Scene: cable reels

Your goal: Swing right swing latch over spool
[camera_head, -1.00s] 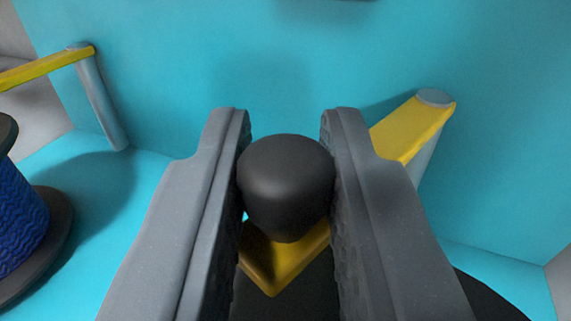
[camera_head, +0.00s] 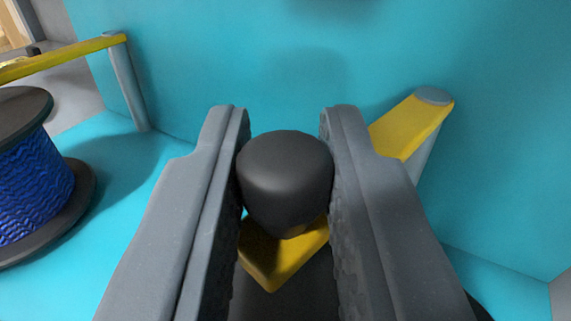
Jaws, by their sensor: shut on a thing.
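My gripper (camera_head: 285,185) is in the middle of the view, its two grey fingers shut on a black knob (camera_head: 285,178). The knob sits at the end of a yellow swing latch (camera_head: 408,128). The latch arm runs behind the right finger to a grey post (camera_head: 433,97) at the right. Part of the arm is hidden by the finger. A dark surface, perhaps a spool flange (camera_head: 285,301), shows below the knob between the fingers; most of it is hidden.
A spool of blue cable (camera_head: 32,185) with black flanges stands at the left. Another yellow latch (camera_head: 65,55) on a grey post (camera_head: 126,85) is behind it. A turquoise wall (camera_head: 300,75) rises behind the gripper.

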